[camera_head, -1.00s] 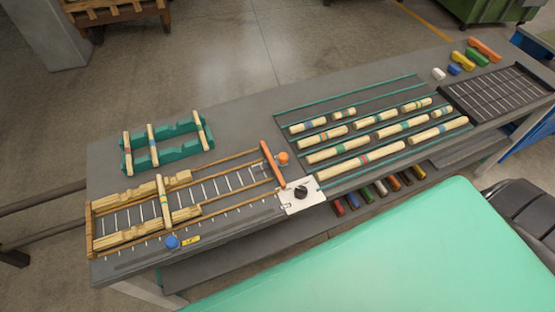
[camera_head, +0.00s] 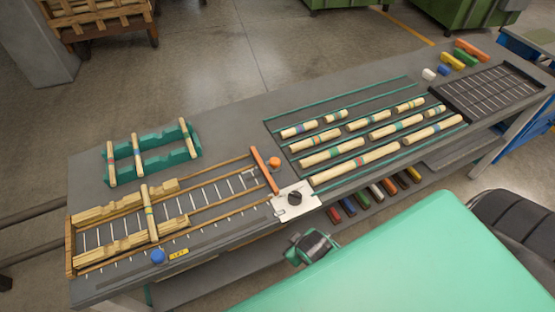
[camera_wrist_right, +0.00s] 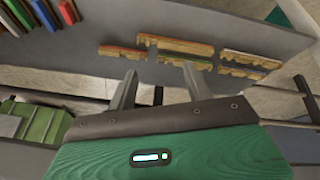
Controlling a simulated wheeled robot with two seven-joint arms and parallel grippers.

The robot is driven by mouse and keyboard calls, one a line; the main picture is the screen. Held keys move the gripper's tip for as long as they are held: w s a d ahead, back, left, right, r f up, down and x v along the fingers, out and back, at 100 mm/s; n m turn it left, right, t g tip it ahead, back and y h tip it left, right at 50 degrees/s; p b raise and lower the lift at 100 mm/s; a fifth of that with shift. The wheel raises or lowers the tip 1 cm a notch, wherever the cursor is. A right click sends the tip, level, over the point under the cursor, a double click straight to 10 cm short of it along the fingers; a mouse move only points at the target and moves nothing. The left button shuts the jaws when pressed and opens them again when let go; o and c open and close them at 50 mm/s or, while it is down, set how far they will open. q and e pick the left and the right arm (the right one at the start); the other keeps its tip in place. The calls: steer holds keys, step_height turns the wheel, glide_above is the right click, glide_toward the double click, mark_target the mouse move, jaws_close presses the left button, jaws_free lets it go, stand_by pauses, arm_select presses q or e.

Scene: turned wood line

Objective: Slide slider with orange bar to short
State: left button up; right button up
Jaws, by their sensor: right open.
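In the head view an orange bar (camera_head: 264,171) lies across the right end of a railed wooden frame (camera_head: 215,205), beside an orange knob (camera_head: 274,162) and a white plate with a black dial (camera_head: 295,199). A banded turned stick (camera_head: 149,214) lies across two notched wooden blocks on the left of the frame. My right gripper (camera_wrist_right: 158,88) shows in the right wrist view, open, with nothing between its fingers, away from the bar. A dark and green arm part of mine (camera_head: 313,245) shows in front of the bench. My left gripper is not visible.
A green rack (camera_head: 152,154) holds banded sticks behind the frame. Several banded sticks lie between green rails (camera_head: 335,182) at the middle right. A blue knob (camera_head: 157,257) and yellow label (camera_head: 179,253) sit at the front left. A black gridded tray (camera_head: 490,88) is at far right.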

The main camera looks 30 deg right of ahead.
step_height(320, 180, up, 14)
steer(key=t+b, duration=0.1)
steer(key=t, duration=0.1)
steer(key=w+a+r+n+t, duration=0.3)
steer(key=w+r+n+t, duration=0.35)
steer(key=w+r, duration=0.75)
steer(key=w+a+r+n+y, duration=0.2)
steer(key=a+r+n+y, duration=0.5)
steer(key=n, duration=0.4)
steer(key=w+a+r+n+y, duration=0.2)
steer(key=a+r+n+y, duration=0.4)
steer(key=n+y, duration=0.5)
steer(key=n+g+h, duration=1.2)
steer(key=n+h, duration=0.2)
steer(key=n, duration=0.5)
glide_toward(276, 160)
steer(key=shift+m, duration=0.25)
steer(key=p+x, duration=0.3)
steer(key=x, duration=0.4)
steer(key=shift+a+f, duration=0.1)
steer(key=shift+w+a+f, duration=0.1)
steer(key=shift+a+f, duration=0.05)
steer(key=shift+f, duration=0.4)
